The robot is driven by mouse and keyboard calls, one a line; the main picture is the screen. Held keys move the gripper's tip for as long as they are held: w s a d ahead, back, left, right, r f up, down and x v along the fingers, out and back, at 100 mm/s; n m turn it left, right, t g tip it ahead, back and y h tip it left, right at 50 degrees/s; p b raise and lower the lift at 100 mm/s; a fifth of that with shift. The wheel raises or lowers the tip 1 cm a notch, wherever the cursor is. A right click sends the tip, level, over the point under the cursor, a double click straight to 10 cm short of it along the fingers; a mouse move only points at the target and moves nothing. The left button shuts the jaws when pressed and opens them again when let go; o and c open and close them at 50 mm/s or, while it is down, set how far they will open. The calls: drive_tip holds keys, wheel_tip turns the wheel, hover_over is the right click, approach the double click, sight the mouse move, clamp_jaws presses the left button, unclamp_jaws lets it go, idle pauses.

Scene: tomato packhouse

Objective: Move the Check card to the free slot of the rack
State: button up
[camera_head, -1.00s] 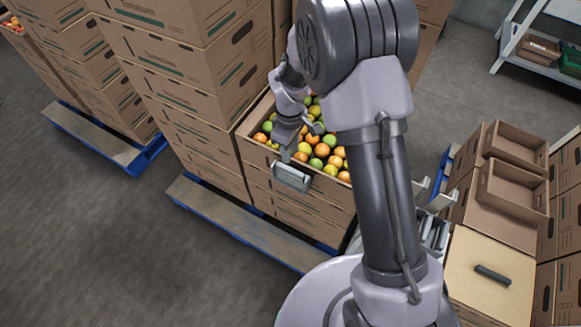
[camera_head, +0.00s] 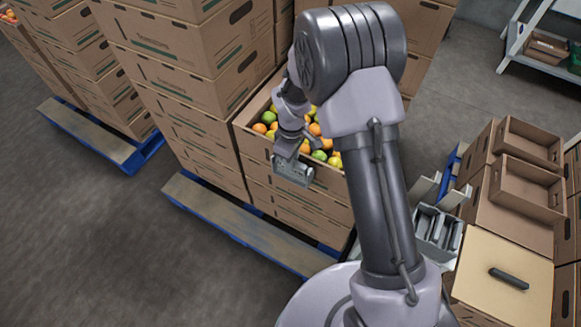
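My gripper (camera_head: 293,170) hangs in front of the open box of tomatoes, near its upper front edge. Its fingers are seen small and from above, so I cannot tell whether they are open or shut, or whether they hold anything. A grey slotted holder (camera_head: 455,240), which looks like the rack, shows just right of my arm. It has upright dividers, and my arm hides its left part. It is well to the right of my gripper. I cannot make out a Check card or read any label.
The tomato box (camera_head: 245,140) tops a carton stack on a blue-edged pallet (camera_head: 240,225). Taller carton stacks (camera_head: 190,90) stand left and behind. Open empty trays (camera_head: 527,190) and a tan-topped box (camera_head: 480,265) stand at right. Floor at lower left is clear.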

clamp_jaws()
drive_tip(key=shift+r, duration=0.3)
wheel_tip(320, 180, up, 8)
drive_tip(key=p, duration=0.6)
idle(0.4)
